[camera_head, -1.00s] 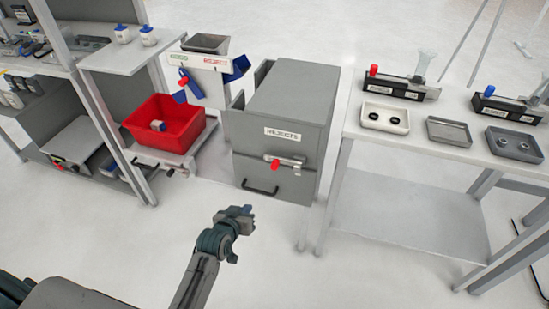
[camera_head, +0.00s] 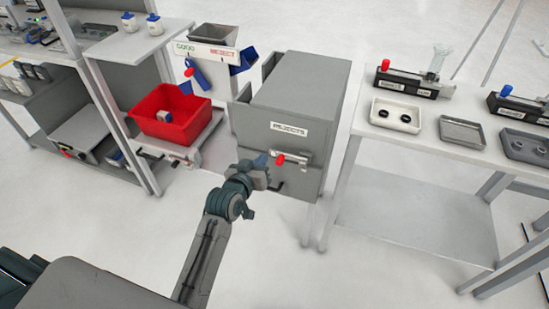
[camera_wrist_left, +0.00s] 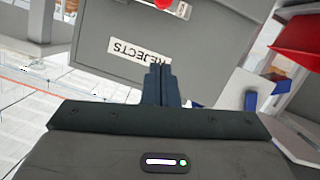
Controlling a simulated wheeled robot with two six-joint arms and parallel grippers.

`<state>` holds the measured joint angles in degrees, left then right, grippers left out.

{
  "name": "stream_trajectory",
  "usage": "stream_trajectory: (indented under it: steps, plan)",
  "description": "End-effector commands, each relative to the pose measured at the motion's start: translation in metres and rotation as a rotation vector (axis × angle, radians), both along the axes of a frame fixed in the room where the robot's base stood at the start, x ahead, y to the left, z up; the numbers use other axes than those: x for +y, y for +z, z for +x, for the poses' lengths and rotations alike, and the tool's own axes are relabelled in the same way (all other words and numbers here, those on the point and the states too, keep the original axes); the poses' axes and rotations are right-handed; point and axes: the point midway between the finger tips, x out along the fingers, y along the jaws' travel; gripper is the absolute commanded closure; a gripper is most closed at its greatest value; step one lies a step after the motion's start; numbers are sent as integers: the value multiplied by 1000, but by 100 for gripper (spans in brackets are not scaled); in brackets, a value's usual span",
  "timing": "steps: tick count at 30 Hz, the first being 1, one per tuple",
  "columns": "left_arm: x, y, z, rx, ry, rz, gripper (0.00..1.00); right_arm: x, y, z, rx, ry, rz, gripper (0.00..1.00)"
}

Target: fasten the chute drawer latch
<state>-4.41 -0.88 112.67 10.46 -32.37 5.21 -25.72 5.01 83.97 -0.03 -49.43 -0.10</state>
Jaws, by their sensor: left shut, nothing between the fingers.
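The grey chute drawer cabinet (camera_head: 262,112) has a REJECTS label (camera_head: 290,130) on its front. Below the label is the latch (camera_head: 297,158), a metal bar with a red knob (camera_head: 280,159). The knob also shows at the top edge of the left wrist view (camera_wrist_left: 164,3). My left gripper (camera_head: 262,160) is shut and empty, just left of the red knob in the head view; contact cannot be told. In the left wrist view its closed fingers (camera_wrist_left: 161,84) point at the drawer front beside the label. My gripper partly hides the drawer's lower front and handle. My right gripper is out of view.
A red bin (camera_head: 170,116) stands on a low stand left of the cabinet, below a GOOD/REJECT sorter (camera_head: 211,52). A white table (camera_head: 425,143) with trays stands close on the right. The floor in front of the cabinet is clear.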

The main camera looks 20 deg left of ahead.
Motion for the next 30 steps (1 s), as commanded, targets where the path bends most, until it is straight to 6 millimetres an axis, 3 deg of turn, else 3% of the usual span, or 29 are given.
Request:
stream_trajectory:
  steps: [10, 12, 18, 30]
  plan:
    - [-8, -16, 73, -1, 0, 0, 100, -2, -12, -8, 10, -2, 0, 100]
    - [-11, -31, 71, 5, 0, -2, 100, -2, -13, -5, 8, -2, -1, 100]
    - [-17, -51, 71, 1, 0, -2, 100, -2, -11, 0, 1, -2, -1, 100]
    - [-18, -56, 70, -1, 0, 0, 100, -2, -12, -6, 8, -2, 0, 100]
